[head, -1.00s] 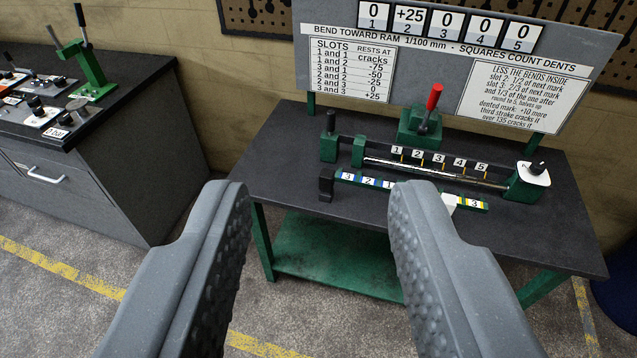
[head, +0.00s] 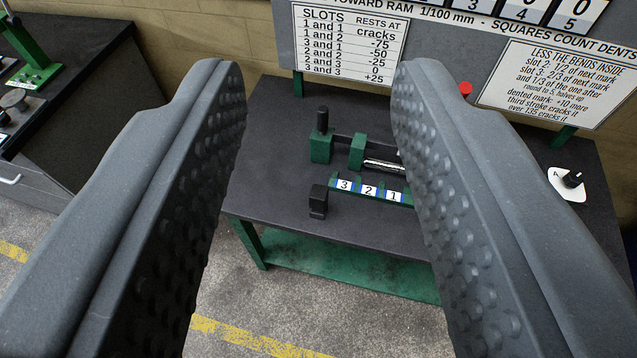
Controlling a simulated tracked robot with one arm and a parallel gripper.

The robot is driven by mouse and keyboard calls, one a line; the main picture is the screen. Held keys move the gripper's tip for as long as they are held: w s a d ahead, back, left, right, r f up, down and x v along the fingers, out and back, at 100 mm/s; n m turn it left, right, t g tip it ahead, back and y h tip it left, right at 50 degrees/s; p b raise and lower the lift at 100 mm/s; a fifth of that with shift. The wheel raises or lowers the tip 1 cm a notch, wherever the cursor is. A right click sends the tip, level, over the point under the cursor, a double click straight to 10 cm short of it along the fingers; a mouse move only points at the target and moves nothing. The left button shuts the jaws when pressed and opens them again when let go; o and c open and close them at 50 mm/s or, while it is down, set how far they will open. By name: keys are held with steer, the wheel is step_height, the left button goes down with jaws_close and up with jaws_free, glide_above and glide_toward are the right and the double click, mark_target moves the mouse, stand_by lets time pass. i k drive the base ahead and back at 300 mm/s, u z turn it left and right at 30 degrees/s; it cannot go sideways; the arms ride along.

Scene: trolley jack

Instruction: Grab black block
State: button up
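The black block (head: 318,202) stands at the left end of the numbered green slot rail (head: 372,191), near the front edge of the dark bench top (head: 270,190). It is small and dark, with a narrower upper part. My gripper (head: 318,80) is open and empty, with its two grey studded fingers wide apart. In the picture the block shows between the fingers, beyond them and apart from them.
A green fixture with a black knob (head: 321,132) stands just behind the block. A sign board (head: 350,45) rises at the back. A white plate with a black knob (head: 567,181) is at the right. The bench top left of the block is clear.

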mark_target(318, 196)
steer(key=z, duration=1.75)
steer(key=k, duration=1.1)
steer(key=u, duration=1.3)
steer(key=i, duration=1)
steer(key=z, duration=0.05)
